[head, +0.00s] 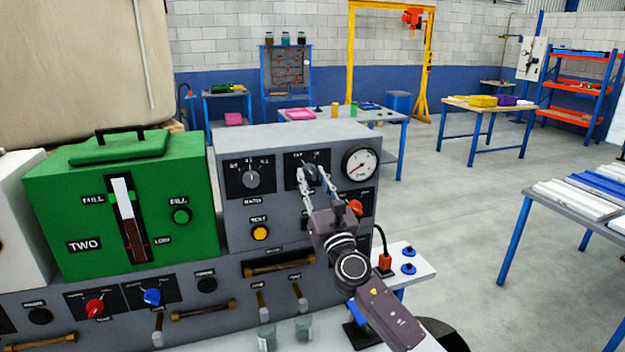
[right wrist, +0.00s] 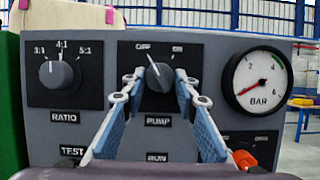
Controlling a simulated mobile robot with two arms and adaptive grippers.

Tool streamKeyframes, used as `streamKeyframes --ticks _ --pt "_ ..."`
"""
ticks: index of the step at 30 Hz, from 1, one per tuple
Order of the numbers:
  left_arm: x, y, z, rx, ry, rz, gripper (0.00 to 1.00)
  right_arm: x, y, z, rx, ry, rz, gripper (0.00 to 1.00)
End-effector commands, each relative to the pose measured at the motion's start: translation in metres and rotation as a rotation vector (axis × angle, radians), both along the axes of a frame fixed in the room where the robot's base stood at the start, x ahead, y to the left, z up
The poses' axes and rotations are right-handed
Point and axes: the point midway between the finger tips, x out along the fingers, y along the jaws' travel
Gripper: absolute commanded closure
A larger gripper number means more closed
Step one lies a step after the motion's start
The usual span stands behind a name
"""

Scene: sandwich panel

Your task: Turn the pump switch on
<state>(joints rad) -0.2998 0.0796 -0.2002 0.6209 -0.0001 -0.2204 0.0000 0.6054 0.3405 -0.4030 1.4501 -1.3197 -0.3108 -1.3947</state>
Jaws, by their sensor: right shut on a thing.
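The pump switch (right wrist: 158,76) is a dark round knob on a black plate marked PUMP, with OFF at upper left and ON at upper right. Its white pointer line leans up and left, toward OFF. In the head view the pump switch's black plate (head: 293,158) is partly hidden by my gripper. My right gripper (head: 312,177) reaches the panel from the front. In the right wrist view its two blue-padded fingers (right wrist: 160,88) stand on either side of the knob, shut on it. My left gripper is not in view.
A ratio knob (right wrist: 57,74) is left of the pump switch, and a BAR gauge (right wrist: 258,82) is to its right. An orange-red knob (head: 355,207) sits below the gauge, close to my gripper. A green unit (head: 60,200) stands at left.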

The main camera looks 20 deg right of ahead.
Motion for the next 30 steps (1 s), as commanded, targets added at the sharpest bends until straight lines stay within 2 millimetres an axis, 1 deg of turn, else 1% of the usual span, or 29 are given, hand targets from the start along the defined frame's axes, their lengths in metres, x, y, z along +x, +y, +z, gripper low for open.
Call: streamKeyframes --ticks 5,11,30 --pt "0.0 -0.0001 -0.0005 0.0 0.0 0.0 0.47 -0.0001 0.0017 -0.0006 0.066 0.003 0.002 0.97" --pt "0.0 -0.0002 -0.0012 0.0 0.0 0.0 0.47 -0.0003 0.0031 0.0 0.207 0.007 0.001 0.97" --pt "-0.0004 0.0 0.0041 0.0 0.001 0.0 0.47 -0.0003 0.0077 0.0033 0.789 0.028 0.001 0.97"
